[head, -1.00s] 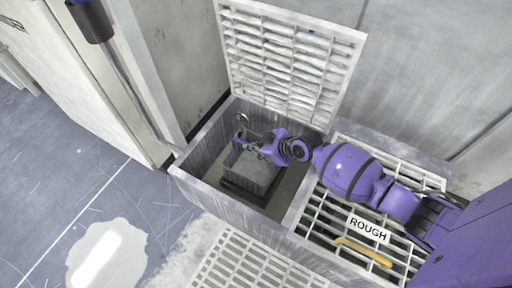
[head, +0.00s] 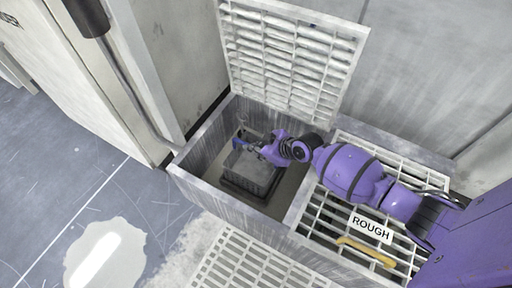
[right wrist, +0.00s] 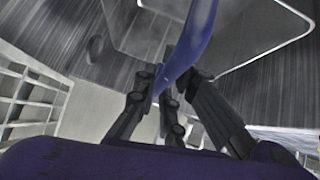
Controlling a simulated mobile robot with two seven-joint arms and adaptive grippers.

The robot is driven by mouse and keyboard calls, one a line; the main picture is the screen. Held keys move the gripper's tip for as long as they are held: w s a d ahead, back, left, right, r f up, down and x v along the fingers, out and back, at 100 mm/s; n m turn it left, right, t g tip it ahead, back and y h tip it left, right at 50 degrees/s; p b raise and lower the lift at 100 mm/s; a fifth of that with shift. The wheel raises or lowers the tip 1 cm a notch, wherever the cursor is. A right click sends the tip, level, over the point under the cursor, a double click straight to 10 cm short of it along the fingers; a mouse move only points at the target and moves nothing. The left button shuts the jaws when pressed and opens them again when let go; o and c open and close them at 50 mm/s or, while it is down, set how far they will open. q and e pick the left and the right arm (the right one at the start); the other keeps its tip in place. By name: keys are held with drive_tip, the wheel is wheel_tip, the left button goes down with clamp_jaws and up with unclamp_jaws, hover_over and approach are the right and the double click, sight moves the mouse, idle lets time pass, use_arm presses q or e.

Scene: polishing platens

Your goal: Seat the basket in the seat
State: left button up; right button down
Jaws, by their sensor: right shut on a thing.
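The basket (head: 250,172) is a grey box inside the left pit, low down near the pit floor. A dark frame, which looks like the seat (head: 243,192), shows around the basket's lower edge. I cannot tell whether the basket rests fully in it. My right gripper (head: 257,147) reaches into the pit from the right and is shut on the basket's blue handle (head: 240,142). The handle also crosses the right wrist view (right wrist: 190,50), between the dark fingers (right wrist: 165,90). My left gripper is not in view.
The pit wall (head: 225,203) surrounds the basket. A raised grating lid (head: 290,60) stands open behind it. A closed grating with a ROUGH label (head: 370,228) and a yellow handle (head: 366,251) lies to the right. A puddle (head: 105,255) is on the floor at left.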

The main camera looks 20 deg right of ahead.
drive_tip(key=shift+f+b, duration=1.55)
drive_tip(key=shift+f, duration=0.5)
drive_tip(key=c, duration=1.7)
unclamp_jaws()
drive_tip(key=v, duration=1.1)
drive_tip(key=shift+s+d+r, duration=0.15)
drive_tip(key=shift+s+r, duration=0.05)
drive_tip(key=shift+s, duration=0.05)
drive_tip(key=shift+s+r, duration=0.1)
